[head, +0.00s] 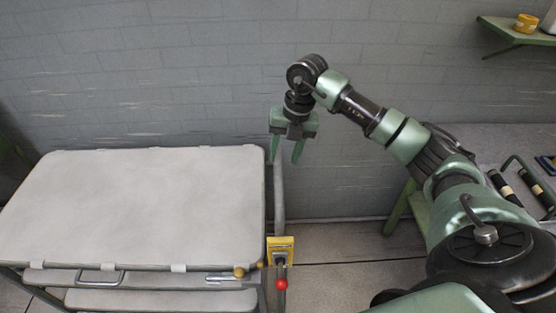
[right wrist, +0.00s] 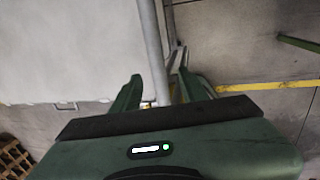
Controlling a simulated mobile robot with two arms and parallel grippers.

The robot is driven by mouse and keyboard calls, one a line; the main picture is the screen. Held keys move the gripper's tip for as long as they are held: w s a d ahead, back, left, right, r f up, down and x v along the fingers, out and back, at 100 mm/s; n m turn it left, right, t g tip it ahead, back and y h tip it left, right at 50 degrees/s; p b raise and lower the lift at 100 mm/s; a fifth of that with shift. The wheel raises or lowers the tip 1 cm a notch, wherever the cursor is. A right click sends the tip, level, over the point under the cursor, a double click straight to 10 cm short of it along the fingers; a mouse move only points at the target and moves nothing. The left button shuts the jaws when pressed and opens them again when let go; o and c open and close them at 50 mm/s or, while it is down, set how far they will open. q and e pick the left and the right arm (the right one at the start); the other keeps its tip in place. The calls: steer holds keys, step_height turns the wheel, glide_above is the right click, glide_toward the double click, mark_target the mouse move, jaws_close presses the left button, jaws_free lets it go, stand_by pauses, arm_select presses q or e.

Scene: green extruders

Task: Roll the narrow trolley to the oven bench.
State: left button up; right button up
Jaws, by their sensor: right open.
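The trolley (head: 140,205) stands at the left of the head view, with a pale flat top, lower shelves and a grey push bar (head: 278,205) along its right side. My right gripper (head: 285,158) is open above the far end of that bar, fingers pointing down. In the right wrist view the grey bar (right wrist: 153,45) runs between the two spread green fingers; whether either touches it I cannot tell. The pale trolley top (right wrist: 70,50) fills the left of that view. My left gripper is not in view. I cannot tell which thing is the oven bench.
A yellow box (head: 281,246) with a red knob (head: 282,284) is at the trolley's near right corner. A grey bench (head: 480,140) with black-handled tools stands at the right, under a green shelf (head: 510,32). A brick wall closes the back. Bare floor (head: 340,250) lies between trolley and bench.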

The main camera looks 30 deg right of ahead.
mark_target(279, 167)
steer(key=f, duration=0.2)
steer(key=f+p, duration=0.1)
steer(key=f, duration=0.1)
steer(key=shift+w+a, duration=0.35)
steer(key=shift+a, duration=0.05)
steer(key=shift+f, duration=0.35)
steer(key=shift+w, duration=0.1)
steer(key=c, duration=0.7)
jaws_close()
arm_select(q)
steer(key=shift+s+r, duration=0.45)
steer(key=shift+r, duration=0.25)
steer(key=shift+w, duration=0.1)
